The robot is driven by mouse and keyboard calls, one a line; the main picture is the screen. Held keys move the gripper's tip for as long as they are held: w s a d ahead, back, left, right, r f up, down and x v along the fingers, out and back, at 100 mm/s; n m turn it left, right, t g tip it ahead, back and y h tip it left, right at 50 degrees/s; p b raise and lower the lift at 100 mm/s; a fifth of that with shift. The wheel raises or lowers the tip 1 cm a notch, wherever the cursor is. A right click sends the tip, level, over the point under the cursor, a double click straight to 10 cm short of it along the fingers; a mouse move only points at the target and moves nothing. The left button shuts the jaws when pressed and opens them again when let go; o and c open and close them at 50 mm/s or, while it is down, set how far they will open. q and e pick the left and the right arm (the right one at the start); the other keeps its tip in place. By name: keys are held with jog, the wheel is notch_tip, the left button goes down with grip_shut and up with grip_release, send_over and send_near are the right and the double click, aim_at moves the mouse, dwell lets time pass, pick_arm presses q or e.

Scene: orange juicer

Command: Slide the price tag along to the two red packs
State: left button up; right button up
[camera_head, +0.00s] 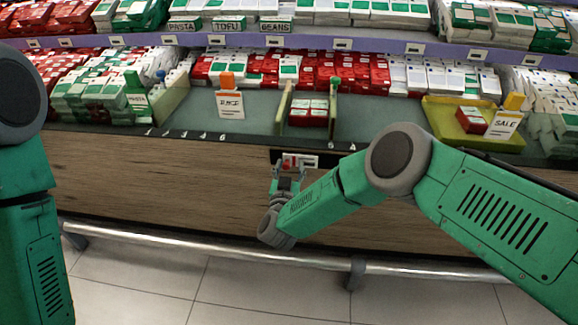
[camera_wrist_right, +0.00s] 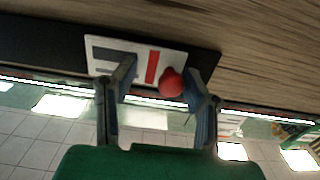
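The price tag (camera_head: 306,160) is a white plate on a dark backing at the shelf's front edge. In the right wrist view the tag (camera_wrist_right: 108,57) has dark bars, a red bar and a round red knob (camera_wrist_right: 171,82). My right gripper (camera_head: 288,172) is at the tag, and its fingers (camera_wrist_right: 163,84) are apart with the knob between them, nearer the right finger. Contact with the knob cannot be told. The two red packs (camera_head: 308,117), with pale tops, stand on the shelf between two green dividers, just above the tag. My left arm shows at the left; its gripper is out of view.
An orange-clipped sign (camera_head: 230,104) stands left of the packs. A yellow tray (camera_head: 440,121) holds a red pack (camera_head: 471,120) and a SALE sign (camera_head: 503,125) at the right. A metal rail (camera_head: 200,248) runs low along the wooden front (camera_head: 150,180).

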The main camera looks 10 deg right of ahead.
jog(key=shift+w+a, duration=0.1)
jog(key=shift+a, duration=0.55)
jog(key=shift+s+f+n+g+y+p, duration=0.95)
jog(key=shift+s+n+g+y+p, duration=1.4)
jog(key=shift+s, duration=5.65)
pick_arm(q)
notch_tip(320, 180, up, 10)
jog(key=a+p, duration=0.1)
jog(key=p, duration=0.5)
pick_arm(e)
jog(key=s+d+r+g, duration=0.1)
jog(key=s+d+g, duration=0.3)
jog(key=s, duration=0.5)
jog(key=s+d+r+g, duration=0.2)
jog(key=s+d+g, duration=0.2)
jog(key=s+d, duration=0.4)
jog(key=s+d+r+g, duration=0.2)
jog(key=s+d+g, duration=0.2)
jog(key=s, duration=0.8)
jog(key=d, duration=0.2)
jog(key=shift+s+d+m, duration=0.2)
jog(key=shift+d+m, duration=0.15)
jog(key=shift+d, duration=0.05)
pick_arm(q)
jog(key=shift+w+d+r, duration=0.1)
jog(key=shift+d+r, duration=0.05)
jog(key=shift+d, duration=0.05)
pick_arm(e)
jog(key=shift+w+d+f, duration=0.1)
jog(key=shift+d+f, duration=0.1)
